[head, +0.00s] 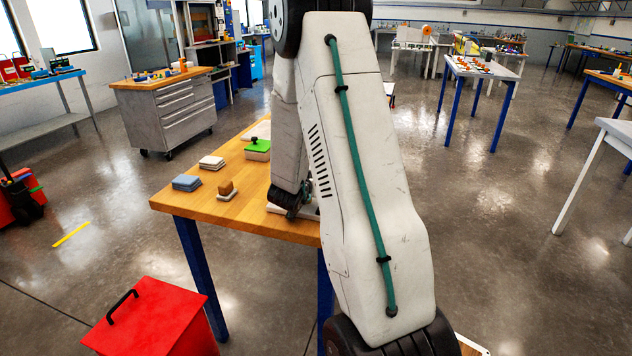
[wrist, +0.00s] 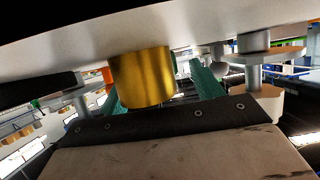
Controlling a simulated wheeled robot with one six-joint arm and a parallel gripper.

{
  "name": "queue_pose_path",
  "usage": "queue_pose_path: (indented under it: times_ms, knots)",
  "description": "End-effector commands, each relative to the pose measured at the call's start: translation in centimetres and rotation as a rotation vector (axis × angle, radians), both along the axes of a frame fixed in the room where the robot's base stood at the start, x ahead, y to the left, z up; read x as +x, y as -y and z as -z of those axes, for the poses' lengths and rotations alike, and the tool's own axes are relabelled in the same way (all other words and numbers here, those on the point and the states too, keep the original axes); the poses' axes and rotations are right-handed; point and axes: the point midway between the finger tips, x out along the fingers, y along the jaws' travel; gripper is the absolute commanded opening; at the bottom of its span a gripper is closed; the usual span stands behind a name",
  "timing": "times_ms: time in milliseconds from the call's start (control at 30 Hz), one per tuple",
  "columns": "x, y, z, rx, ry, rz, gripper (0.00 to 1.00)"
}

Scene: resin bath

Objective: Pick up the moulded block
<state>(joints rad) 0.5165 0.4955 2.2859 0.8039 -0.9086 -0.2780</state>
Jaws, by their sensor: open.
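A small brown block (head: 227,187), which looks like the moulded block, rests on a white pad (head: 226,196) near the front left of the wooden table (head: 185,204). My gripper (head: 291,207) is low over the table, to the right of the block and apart from it. Its fingers are small and partly hidden by my arm. It is open, and I see nothing held. A flat white item (head: 275,209) lies beneath it, mostly hidden. The wrist view shows a gold cylinder (wrist: 142,77) between pale and dark parts close to the camera; the block cannot be made out there.
A folded blue stack (head: 187,182) and a white stack (head: 211,162) lie near the block. A green box with a black knob (head: 258,149) stands behind. A red lidded bin (head: 155,318) is on the floor in front. My arm hides the table's right part.

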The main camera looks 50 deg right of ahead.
Motion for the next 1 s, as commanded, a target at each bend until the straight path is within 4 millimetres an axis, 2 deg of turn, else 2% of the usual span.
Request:
queue_pose_path:
  times_ms: [167, 200, 367, 400, 767, 867, 1000]
  knots:
    - [0.1, 0.1, 0.1, 0.001, -0.001, -0.001, 0.65]
    - [0.1, 0.1, 0.1, 0.001, -0.001, -0.001, 0.63]
    - [0.1, 0.1, 0.1, 0.0, 0.0, -0.001, 0.18]
    - [0.1, 0.1, 0.0, 0.0, 0.0, -0.001, 0.16]
    - [0.1, 0.1, -0.5, -0.001, 0.001, -0.002, 0.16]
    - [0.1, 0.1, -1.5, -0.002, 0.003, -0.001, 0.16]
    - [0.1, 0.1, -3.7, -0.003, 0.005, -0.001, 0.16]
